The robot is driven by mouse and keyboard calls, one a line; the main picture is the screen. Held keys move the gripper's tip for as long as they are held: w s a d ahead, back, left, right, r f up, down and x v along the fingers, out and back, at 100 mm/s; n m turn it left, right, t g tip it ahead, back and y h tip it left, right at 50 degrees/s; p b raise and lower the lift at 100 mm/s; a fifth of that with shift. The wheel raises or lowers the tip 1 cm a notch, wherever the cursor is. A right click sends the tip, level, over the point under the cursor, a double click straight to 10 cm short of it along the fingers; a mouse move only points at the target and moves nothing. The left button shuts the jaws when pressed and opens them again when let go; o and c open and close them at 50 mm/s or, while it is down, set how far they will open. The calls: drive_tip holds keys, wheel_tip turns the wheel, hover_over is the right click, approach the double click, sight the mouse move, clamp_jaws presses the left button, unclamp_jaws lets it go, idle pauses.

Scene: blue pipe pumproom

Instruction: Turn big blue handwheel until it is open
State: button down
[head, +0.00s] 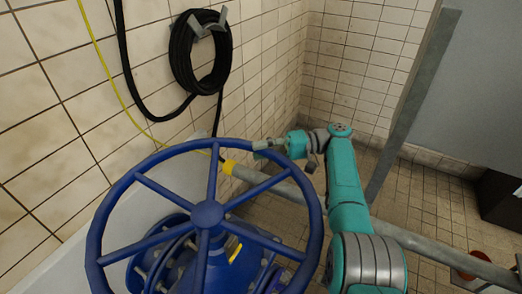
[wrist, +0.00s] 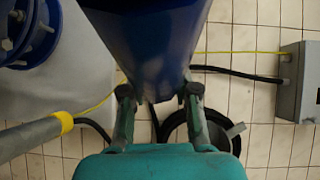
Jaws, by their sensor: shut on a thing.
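The big blue handwheel (head: 207,214) fills the lower left of the head view, with several spokes running from its hub to a round rim. It sits above a blue flanged valve body (head: 235,262). My gripper (head: 262,148) is at the upper right part of the rim in the head view. In the wrist view, the blue rim (wrist: 150,45) runs down between the two fingers of my gripper (wrist: 160,97), which are shut on it. The rim hides part of what lies behind it.
A grey pipe (head: 275,184) with a yellow collar (head: 229,167) runs behind the wheel and under my arm. A coiled black hose (head: 181,55) hangs on the tiled wall. A grey box (wrist: 299,82) shows in the wrist view.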

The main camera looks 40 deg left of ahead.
drive_tip(key=shift+a, duration=0.1)
idle(0.3)
drive_tip(key=c, duration=0.8)
unclamp_jaws()
drive_tip(key=shift+c, duration=0.2)
